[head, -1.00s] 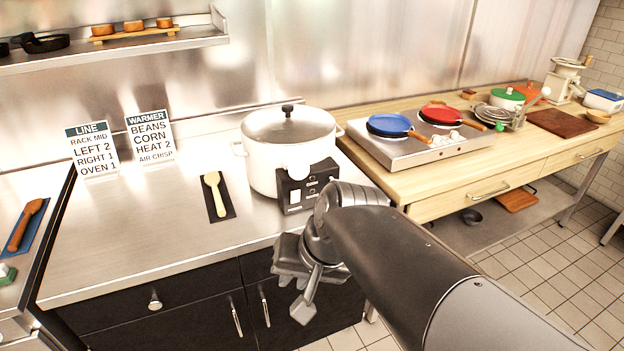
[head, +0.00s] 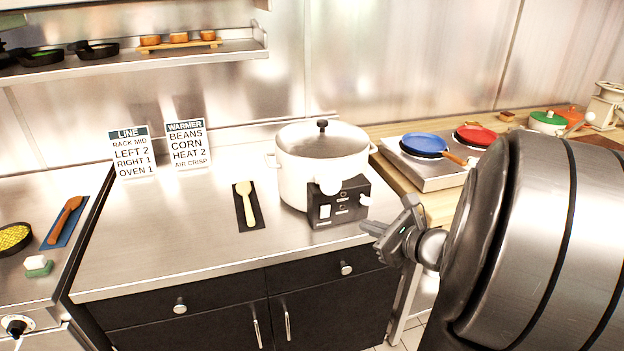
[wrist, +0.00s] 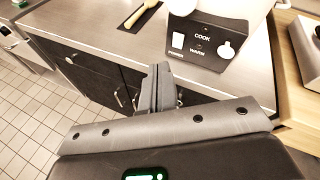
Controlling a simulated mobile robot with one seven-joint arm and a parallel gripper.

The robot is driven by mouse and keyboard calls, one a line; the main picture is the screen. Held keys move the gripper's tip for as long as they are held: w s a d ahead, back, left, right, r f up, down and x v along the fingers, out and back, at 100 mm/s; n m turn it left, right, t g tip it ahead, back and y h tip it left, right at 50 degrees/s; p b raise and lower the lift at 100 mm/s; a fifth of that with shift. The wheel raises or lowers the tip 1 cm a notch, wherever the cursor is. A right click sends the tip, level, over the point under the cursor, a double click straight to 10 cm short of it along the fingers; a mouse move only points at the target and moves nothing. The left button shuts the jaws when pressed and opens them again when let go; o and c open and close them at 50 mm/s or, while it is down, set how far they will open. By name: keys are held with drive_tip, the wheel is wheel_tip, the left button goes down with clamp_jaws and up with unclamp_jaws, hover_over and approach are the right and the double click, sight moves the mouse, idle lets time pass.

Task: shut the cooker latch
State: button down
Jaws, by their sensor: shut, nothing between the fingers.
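The white cooker (head: 325,152) stands on the steel counter with its lid on and a black knob on top. Its black control box (head: 340,202) faces front, with a white switch, a "COOK" label and a pale round knob or lever (wrist: 226,50) at its right side. I cannot tell for certain which part is the latch. My gripper (head: 368,239) is just in front and to the right of the control box, apart from it. In the wrist view my gripper (wrist: 160,75) is shut and empty, its fingers pointing toward the counter's front edge below the box.
A wooden spoon (head: 248,204) lies on a dark mat left of the cooker. Two signs stand at the back left. A hot plate (head: 440,178) with a blue pan (head: 425,144) and a red pan (head: 476,135) is on the wooden table at right.

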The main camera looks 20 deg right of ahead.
sight(327, 182)
drive_tip(key=d, duration=0.1)
drive_tip(key=d+m, duration=0.1)
drive_tip(key=d+m+t+h, duration=0.1)
drive_tip(key=shift+w+d+f, duration=0.15)
drive_tip(key=shift+d+f, duration=0.1)
drive_tip(key=w+a, duration=0.4)
drive_tip(key=w, duration=0.8)
drive_tip(key=shift+w+f, duration=0.25)
drive_tip(key=shift+f, duration=0.1)
